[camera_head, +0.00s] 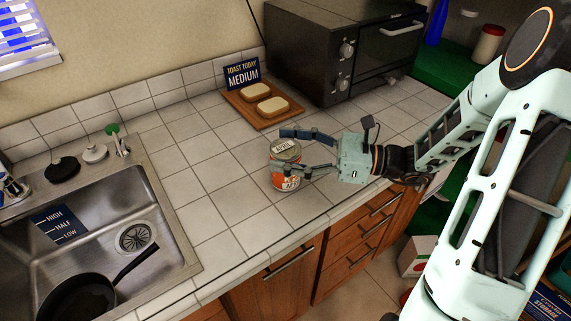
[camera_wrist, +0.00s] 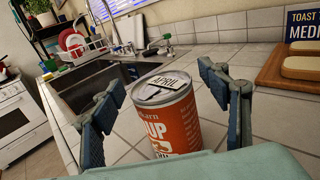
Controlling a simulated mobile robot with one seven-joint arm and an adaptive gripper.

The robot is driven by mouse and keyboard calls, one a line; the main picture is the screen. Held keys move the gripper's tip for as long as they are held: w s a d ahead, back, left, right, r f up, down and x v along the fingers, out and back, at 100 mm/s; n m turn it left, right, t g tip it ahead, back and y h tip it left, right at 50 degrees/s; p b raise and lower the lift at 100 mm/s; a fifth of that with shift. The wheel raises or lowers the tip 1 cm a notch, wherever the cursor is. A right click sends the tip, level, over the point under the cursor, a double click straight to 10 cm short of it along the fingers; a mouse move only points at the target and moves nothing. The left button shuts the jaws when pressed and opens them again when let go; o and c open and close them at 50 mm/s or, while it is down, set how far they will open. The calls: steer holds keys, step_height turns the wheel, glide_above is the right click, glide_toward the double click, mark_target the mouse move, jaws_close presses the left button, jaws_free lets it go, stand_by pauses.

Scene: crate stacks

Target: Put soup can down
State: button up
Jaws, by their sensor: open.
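The soup can (camera_head: 286,178) is orange with a grey top and a label reading "APRIL". It stands upright on the white tiled counter (camera_head: 222,194), near the front edge. My gripper (camera_head: 294,151) is open, with one finger on the far side of the can and one on the near side. In the wrist view the can (camera_wrist: 166,118) stands between the two spread fingers (camera_wrist: 160,105). A gap shows between the can and each finger there. The can's lower part is hidden by my gripper's body in the wrist view.
A wooden board (camera_head: 241,100) with two bread slices lies behind the can, beside a blue "Toast today medium" sign (camera_head: 243,73). A dark toaster oven (camera_head: 312,66) stands at the back. The sink (camera_head: 166,226) holding a black pan (camera_head: 76,298) is at left. Bare tiles lie between.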

steer(key=shift+c, duration=0.5)
steer(key=c, duration=1.5)
steer(key=shift+r, duration=0.1)
steer(key=shift+c, duration=1.1)
steer(key=shift+r, duration=0.1)
